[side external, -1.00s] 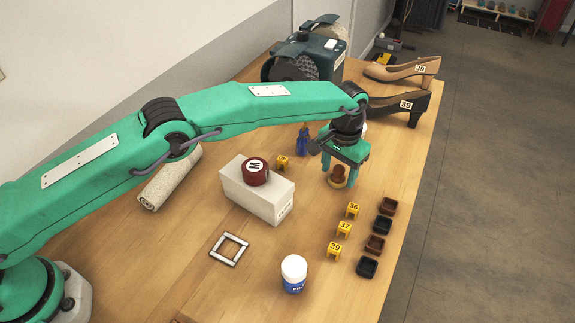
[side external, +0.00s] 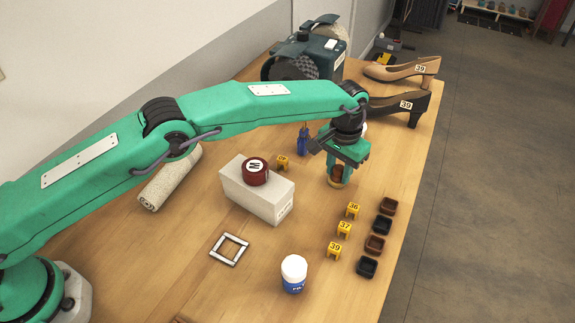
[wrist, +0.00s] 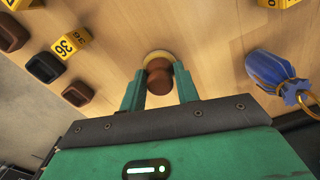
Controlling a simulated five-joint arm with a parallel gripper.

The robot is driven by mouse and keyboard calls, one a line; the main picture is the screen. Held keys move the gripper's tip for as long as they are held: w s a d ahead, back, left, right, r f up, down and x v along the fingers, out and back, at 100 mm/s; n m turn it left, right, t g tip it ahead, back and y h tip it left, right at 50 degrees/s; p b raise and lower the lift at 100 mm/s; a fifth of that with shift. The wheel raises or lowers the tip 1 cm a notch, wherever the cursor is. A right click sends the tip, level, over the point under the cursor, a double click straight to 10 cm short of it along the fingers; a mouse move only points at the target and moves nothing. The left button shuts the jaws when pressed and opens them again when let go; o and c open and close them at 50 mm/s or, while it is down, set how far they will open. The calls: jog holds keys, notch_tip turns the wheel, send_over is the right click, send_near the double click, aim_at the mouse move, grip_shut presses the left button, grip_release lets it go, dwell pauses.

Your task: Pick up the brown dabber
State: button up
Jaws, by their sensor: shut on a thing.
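The brown dabber (side external: 337,173) has a rounded brown handle and a pale tan base. It stands upright toward the right side of the wooden table, and its base looks to be on the tabletop. My gripper (side external: 338,178) points down over it, with one green finger on each side. In the wrist view the dabber (wrist: 159,74) sits between the two fingertips of my gripper (wrist: 159,88), which are shut on its brown part. The fingers hide part of its sides in the side view.
Yellow number markers (side external: 344,229) and small dark and brown trays (side external: 382,225) lie to the right and front. A blue pouch (side external: 303,143) stands behind left. A white block (side external: 256,195) carries a dark red tin (side external: 255,171). Shoes (side external: 400,104) are at the back.

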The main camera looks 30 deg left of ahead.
aim_at(340, 168)
jog(key=shift+r, duration=1.9)
jog(key=s+d+r, duration=0.5)
jog(key=s+r, duration=0.2)
jog(key=s, duration=0.3)
jog(key=shift+s+d, duration=0.15)
jog(key=shift+s, duration=0.1)
